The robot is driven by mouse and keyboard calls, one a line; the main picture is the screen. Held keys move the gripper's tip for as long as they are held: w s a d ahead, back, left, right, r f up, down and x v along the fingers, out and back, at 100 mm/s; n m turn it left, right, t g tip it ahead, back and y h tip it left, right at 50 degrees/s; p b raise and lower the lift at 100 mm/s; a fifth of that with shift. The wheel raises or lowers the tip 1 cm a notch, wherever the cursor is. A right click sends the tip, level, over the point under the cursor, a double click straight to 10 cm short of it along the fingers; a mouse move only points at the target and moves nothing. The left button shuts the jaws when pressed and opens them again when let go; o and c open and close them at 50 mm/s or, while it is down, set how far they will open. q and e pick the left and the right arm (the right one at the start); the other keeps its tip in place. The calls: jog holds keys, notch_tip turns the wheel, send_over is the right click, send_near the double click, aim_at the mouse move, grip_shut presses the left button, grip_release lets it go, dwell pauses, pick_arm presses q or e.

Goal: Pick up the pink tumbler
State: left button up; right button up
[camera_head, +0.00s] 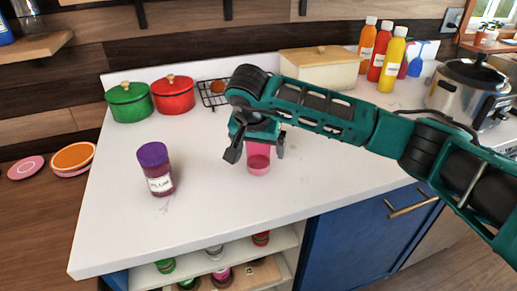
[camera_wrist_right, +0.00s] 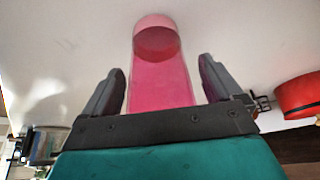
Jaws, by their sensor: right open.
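The pink tumbler (camera_head: 258,160) stands upright on the white counter (camera_head: 205,200) in the head view. My right gripper (camera_head: 254,151) is directly above and around its upper part, and hides its rim there. In the right wrist view the tumbler (camera_wrist_right: 160,75) lies between the two dark fingers of my right gripper (camera_wrist_right: 162,90), with a gap on each side. The gripper is open and not closed on it. My left gripper is in neither view.
A purple-lidded jar (camera_head: 157,170) stands to the left on the counter. Green (camera_head: 129,102) and red (camera_head: 173,95) pots, a black wire rack (camera_head: 212,98), a bread box (camera_head: 318,70), bottles (camera_head: 391,62) and a cooker (camera_head: 468,92) stand behind. The front counter is clear.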

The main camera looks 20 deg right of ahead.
jog(key=shift+f, duration=0.1)
jog(key=c, duration=1)
jog(key=shift+c, duration=0.7)
